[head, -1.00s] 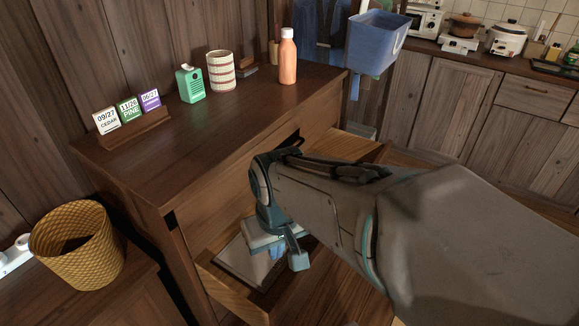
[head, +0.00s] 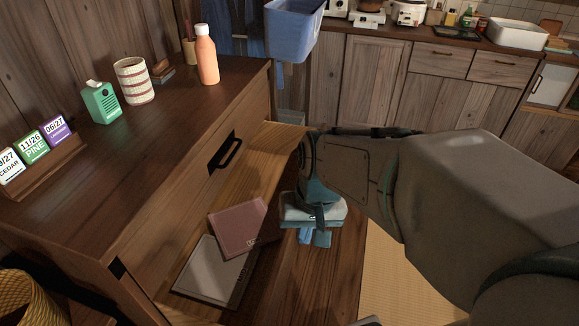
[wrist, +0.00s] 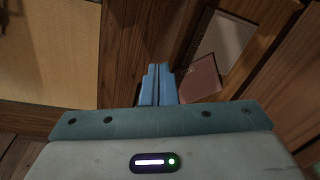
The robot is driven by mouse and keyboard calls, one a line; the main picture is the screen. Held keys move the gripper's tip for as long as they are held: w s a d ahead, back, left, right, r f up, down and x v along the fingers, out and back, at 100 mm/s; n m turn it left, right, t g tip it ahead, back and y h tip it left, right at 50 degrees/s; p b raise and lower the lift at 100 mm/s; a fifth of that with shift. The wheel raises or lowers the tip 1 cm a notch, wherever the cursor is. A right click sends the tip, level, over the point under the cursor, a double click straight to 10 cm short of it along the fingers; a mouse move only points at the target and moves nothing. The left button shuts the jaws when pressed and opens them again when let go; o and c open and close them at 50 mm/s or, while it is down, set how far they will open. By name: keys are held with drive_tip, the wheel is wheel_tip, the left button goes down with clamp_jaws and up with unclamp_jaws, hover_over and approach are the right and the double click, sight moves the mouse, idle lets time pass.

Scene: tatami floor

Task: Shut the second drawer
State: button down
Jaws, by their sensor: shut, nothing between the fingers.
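The wooden dresser (head: 150,222) has an open lower drawer; its far side wall (head: 272,145) shows in the head view. A grey flat notebook (head: 212,272) and a reddish-brown book (head: 240,226) lie inside, the book partly over the notebook. They also show in the wrist view, as the notebook (wrist: 222,45) and the book (wrist: 200,80). The upper drawer, with a black handle (head: 225,153), looks shut. My gripper (head: 313,238) is shut and empty, pointing down on the right of the book. Its fingertips (wrist: 157,72) show in the wrist view. My arm hides part of the drawer's outer end.
A blue bin (head: 293,28) is behind. Tatami (head: 400,275) lies clear to the right; a wicker basket (head: 28,300) is at lower left.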

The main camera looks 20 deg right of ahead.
drive_tip(key=w+d+f+m+t+y+p, duration=0.1)
drive_tip(key=w+d+f+m+t+y, duration=0.25)
drive_tip(key=d+m, duration=0.6)
drive_tip(key=w+d+f+m+t+y+p, duration=0.1)
drive_tip(key=w+d+f+m+y, duration=0.35)
drive_tip(key=m, duration=0.85)
drive_tip(key=w+a+f+h+b, duration=0.1)
drive_tip(key=w+a+f, duration=0.5)
drive_tip(key=a+f, duration=0.1)
drive_tip(key=shift+w+a+f+h+b, duration=0.2)
drive_tip(key=shift+w+f+h+b, duration=0.15)
drive_tip(key=shift+f, duration=0.55)
drive_tip(key=shift+w+g, duration=0.1)
drive_tip(key=shift+g, duration=0.15)
